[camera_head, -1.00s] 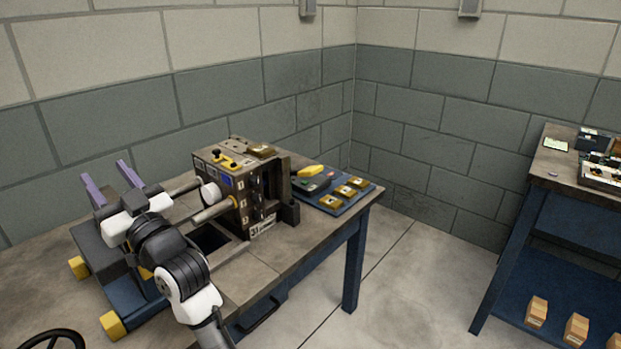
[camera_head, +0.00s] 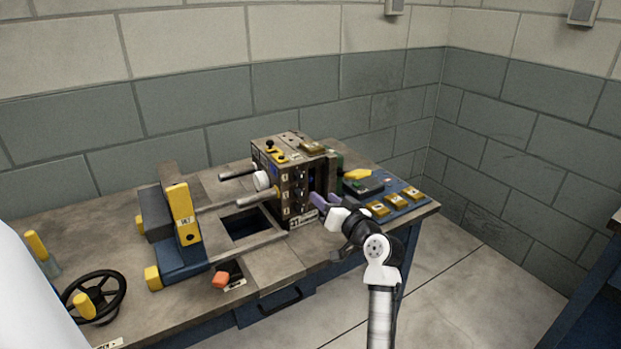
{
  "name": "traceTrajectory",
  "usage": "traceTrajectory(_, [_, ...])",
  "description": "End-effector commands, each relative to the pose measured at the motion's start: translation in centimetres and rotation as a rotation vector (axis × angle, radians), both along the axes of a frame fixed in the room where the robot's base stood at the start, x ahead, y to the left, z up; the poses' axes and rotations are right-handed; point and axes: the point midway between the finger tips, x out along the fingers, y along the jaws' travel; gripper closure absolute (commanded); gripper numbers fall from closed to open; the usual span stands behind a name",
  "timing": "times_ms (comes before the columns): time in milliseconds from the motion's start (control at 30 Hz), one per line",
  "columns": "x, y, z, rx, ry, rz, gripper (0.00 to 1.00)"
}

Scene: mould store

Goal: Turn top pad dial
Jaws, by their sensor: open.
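A brown mould block (camera_head: 318,160) stands on the workbench. Its front face carries a column of small numbered labels with small dark fittings beside them. The top pad dial seems to be the uppermost dark fitting (camera_head: 298,177), but it is too small to make out clearly. My gripper (camera_head: 318,206), with purple fingers, is in front of the block's lower right part, below that fitting. Its jaws are open and no held object shows. I cannot tell whether the fingers touch the block. The arm comes up from the lower right.
A blue tray (camera_head: 424,206) with yellow-brown blocks lies right of my wrist. Steel bars run from the block towards a clamp with a yellow lever (camera_head: 183,212). A dark opening (camera_head: 246,224), an orange knob (camera_head: 220,279) and a black handwheel (camera_head: 95,296) are to the left.

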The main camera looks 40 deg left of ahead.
Motion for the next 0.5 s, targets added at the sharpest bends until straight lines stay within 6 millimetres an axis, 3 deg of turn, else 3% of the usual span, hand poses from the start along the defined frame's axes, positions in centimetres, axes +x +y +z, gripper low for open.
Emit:
traceTrajectory(300, [2.6,6.5,0.4,0.000,0.000,0.001,0.54])
traceTrajectory(500, [3.8,9.3,0.3,0.001,-0.001,0.001,0.54])
